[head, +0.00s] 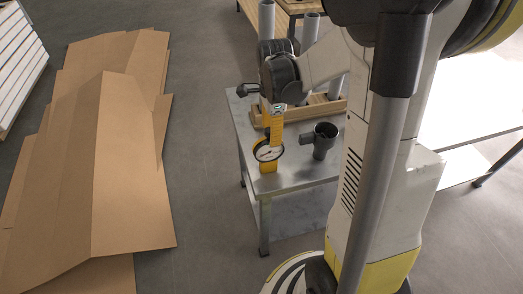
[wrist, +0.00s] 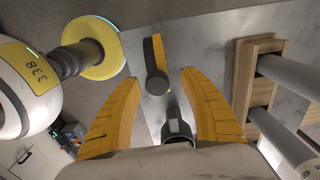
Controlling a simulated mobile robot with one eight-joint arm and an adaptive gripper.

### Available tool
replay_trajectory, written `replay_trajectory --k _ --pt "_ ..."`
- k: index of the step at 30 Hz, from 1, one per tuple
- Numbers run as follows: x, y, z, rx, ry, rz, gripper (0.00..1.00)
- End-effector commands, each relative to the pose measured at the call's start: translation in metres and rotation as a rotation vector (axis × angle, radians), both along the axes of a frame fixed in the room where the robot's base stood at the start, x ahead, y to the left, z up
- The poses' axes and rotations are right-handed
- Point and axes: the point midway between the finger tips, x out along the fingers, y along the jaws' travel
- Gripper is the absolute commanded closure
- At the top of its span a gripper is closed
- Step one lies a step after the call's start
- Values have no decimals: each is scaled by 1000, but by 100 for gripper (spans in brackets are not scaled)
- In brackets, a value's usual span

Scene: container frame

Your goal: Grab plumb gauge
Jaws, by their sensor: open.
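In the wrist view a slim yellow-and-dark thing with a rounded end (wrist: 155,66) appears to be the gauge. My gripper (wrist: 160,76) is open, its two yellow fingers spread with the gauge between and beyond their tips. In the head view the yellow fingers point down just above the gauge and overlap it, so the exact gap cannot be told. No grip on it shows.
A dark grey pipe fitting (head: 321,141) stands on the table (head: 300,180) right of the gauge; it also shows between my fingers in the wrist view (wrist: 178,124). A wooden rack (wrist: 254,75) holding grey pipes is behind. Flattened cardboard (head: 100,160) lies on the floor at left.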

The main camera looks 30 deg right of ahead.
Motion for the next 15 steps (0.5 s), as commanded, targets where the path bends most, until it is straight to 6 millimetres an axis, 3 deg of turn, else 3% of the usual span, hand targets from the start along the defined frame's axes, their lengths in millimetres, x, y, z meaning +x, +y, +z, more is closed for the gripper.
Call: replay_trajectory --k 3,10,15 --pt "1 0 -21 0 -1 2 50" --pt "0 2 -35 -1 -2 4 50" --pt "-1 8 -62 -1 -2 5 50"
